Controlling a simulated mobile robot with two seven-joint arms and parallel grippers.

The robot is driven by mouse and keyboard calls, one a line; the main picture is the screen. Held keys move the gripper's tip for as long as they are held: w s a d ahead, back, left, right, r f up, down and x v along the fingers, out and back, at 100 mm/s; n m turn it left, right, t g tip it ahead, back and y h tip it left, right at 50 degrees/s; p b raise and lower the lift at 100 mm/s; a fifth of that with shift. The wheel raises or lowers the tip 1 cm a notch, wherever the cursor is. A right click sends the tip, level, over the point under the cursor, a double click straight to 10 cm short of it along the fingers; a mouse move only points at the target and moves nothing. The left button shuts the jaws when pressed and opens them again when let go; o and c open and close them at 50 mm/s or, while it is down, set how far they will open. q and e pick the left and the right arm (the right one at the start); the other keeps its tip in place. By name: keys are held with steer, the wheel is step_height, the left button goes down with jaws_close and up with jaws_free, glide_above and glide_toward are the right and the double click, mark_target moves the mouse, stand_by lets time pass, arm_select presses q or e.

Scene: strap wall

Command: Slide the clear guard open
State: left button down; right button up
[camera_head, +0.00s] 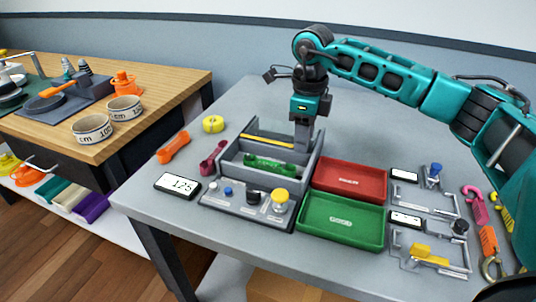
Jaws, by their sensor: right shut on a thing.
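The grey test fixture (226,168) stands on the grey table, with a green strap-like part (270,163) lying inside it. A yellow strip (262,140) runs along its back. The clear guard is see-through, and I cannot make out its pane or how far it is open. My right gripper (302,147) points down at the fixture's back right corner. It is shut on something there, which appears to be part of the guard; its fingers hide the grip. My left gripper is not in view.
An orange part (173,147) and a yellow tape roll (213,124) lie left.

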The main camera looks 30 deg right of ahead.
steer(key=shift+s+a+f, duration=0.1)
steer(key=shift+f, duration=0.35)
steer(key=o, duration=0.6)
steer(key=shift+c, duration=0.2)
steer(key=shift+r, duration=0.15)
steer(key=shift+r+p, duration=0.9)
steer(key=shift+p, duration=0.1)
step_height(320, 180, up, 4)
steer(key=p, duration=0.3)
steer(key=shift+r, duration=0.2)
steer(key=shift+c, duration=0.2)
